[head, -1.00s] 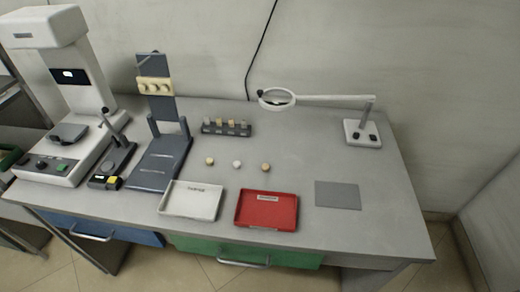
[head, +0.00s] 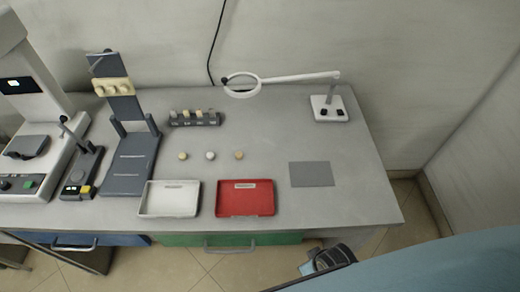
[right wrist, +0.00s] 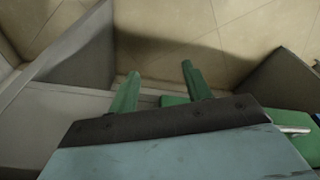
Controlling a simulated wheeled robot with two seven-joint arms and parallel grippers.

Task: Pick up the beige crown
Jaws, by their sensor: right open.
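Three small crowns stand in a row on the grey bench in the head view. The left crown (head: 183,156) is yellowish-cream, the middle crown (head: 210,156) is whitish, and the right crown (head: 239,155) is tan-beige. They are too small to tell surely which is the beige one. My right gripper (right wrist: 160,82) is open and empty in the right wrist view, with two green fingers apart over the floor. In the head view my right arm is low on the right, in front of the bench and well away from the crowns. My left gripper is out of view.
A white tray (head: 170,209) and a red tray (head: 246,208) lie in front of the crowns. A small rack (head: 195,122) stands behind them, a dark stand (head: 128,180) left. A magnifier lamp (head: 329,114) is at back right. A grey mat (head: 312,183) lies flat.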

